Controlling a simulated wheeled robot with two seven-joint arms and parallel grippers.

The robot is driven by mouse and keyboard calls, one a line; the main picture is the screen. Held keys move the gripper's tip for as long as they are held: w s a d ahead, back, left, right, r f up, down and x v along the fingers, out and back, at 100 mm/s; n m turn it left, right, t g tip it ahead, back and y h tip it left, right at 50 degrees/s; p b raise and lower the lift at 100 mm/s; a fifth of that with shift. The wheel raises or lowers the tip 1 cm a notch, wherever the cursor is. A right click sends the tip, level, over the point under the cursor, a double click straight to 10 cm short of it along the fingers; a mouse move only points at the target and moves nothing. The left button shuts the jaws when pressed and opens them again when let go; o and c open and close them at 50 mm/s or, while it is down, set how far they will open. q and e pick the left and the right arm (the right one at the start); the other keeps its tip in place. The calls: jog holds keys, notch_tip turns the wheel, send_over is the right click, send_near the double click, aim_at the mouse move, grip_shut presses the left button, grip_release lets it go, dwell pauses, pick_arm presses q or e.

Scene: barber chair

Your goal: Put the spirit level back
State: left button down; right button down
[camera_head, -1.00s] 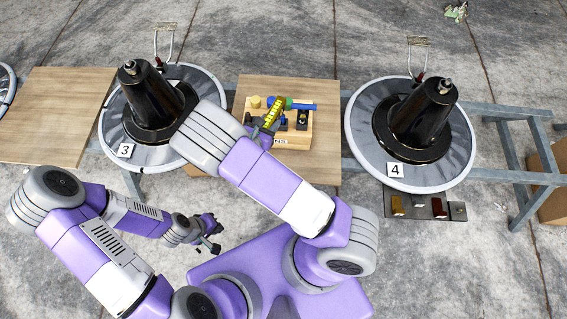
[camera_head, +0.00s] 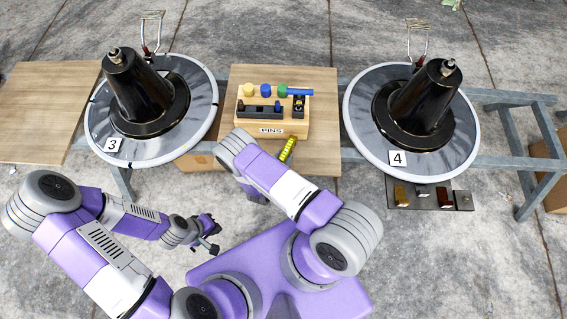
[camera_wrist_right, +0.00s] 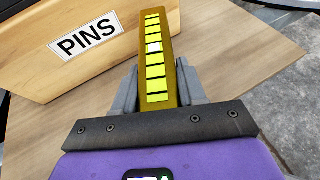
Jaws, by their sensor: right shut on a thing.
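The spirit level, a yellow bar (camera_wrist_right: 155,62) with a row of bright yellow segments and one white one, is held between the grey fingers of my right gripper (camera_wrist_right: 158,85). It points away from the wrist, close beside the wooden box marked PINS. In the head view the level (camera_head: 288,149) shows just in front of the box's right part, over the table's front edge; my right arm hides most of this gripper. My left gripper (camera_head: 210,236) hangs low at the left, away from the table; its jaw opening is too small to read.
The PINS box (camera_head: 237,122) stands on the wooden table (camera_head: 325,100) with yellow and blue pegs, a green-and-blue tool and black parts. Round stands 3 (camera_head: 195,135) and 4 (camera_head: 365,130) carry black cones either side. A dark tray (camera_head: 428,203) holds coloured blocks below stand 4.

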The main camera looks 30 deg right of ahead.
notch_tip(320, 180, down, 4)
jog(key=shift+b, duration=0.9)
jog(key=shift+r, duration=0.1)
jog(key=c, duration=0.6)
grip_release()
jog(key=shift+f, duration=0.2)
jog(key=shift+c, duration=0.2)
